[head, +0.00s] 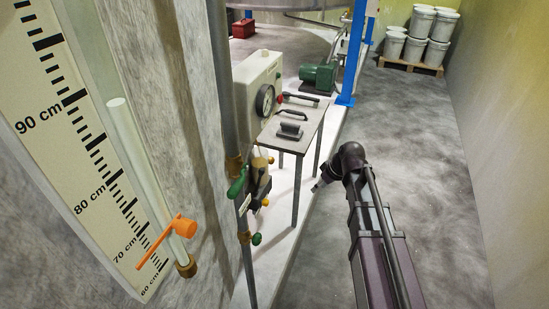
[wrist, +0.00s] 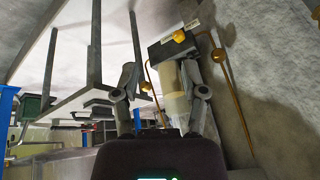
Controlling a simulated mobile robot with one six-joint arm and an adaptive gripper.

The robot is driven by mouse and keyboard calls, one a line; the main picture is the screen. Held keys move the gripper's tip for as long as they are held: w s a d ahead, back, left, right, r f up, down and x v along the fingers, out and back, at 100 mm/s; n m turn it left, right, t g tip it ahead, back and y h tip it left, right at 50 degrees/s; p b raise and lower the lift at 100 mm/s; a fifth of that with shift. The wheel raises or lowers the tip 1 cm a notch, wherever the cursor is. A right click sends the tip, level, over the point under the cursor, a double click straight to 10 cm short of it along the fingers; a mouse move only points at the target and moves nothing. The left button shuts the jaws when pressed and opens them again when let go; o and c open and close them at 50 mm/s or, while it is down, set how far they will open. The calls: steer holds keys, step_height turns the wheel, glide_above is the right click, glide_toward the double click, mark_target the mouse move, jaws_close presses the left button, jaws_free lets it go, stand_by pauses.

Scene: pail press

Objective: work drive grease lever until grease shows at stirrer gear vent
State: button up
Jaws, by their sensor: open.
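A grease unit with a dark block (wrist: 172,47) and a translucent, yellowish reservoir (wrist: 176,90) is ahead of my gripper (wrist: 160,75) in the wrist view. I cannot tell for sure which part is the drive grease lever. In the head view the dark unit (head: 257,182) stands by the wall pipe, left of my gripper (head: 320,186). My gripper is open and empty, with its fingers framing the unit, apparently apart from it. I cannot make out the stirrer gear vent or any grease.
A small table (head: 291,145) carrying dark tools stands near the unit, its legs close to my gripper. Green valve handles (head: 237,187) are on the pipe. A gauge box (head: 258,78), green motor (head: 319,77) and blue post (head: 353,55) lie beyond. The floor at right is clear.

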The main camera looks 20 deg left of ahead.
mark_target(263, 170)
steer(key=w+a+r+n+y, duration=0.1)
steer(key=a+r+n, duration=0.1)
steer(key=a, duration=0.6)
steer(key=w+a+r+n+y+p, duration=0.1)
steer(key=a+n, duration=0.3)
steer(key=a, duration=0.4)
steer(key=shift+w+a+r+y, duration=0.3)
steer(key=shift+w+r+y, duration=0.3)
steer(key=shift+w, duration=0.15)
steer(key=shift+f, duration=0.2)
steer(key=b+x, duration=0.6)
steer(key=x, duration=0.2)
steer(key=shift+f+b, duration=0.2)
steer(key=shift+b, duration=0.1)
steer(key=shift+s+r+p, duration=0.1)
steer(key=shift+r+p, duration=0.2)
steer(key=c, duration=0.8)
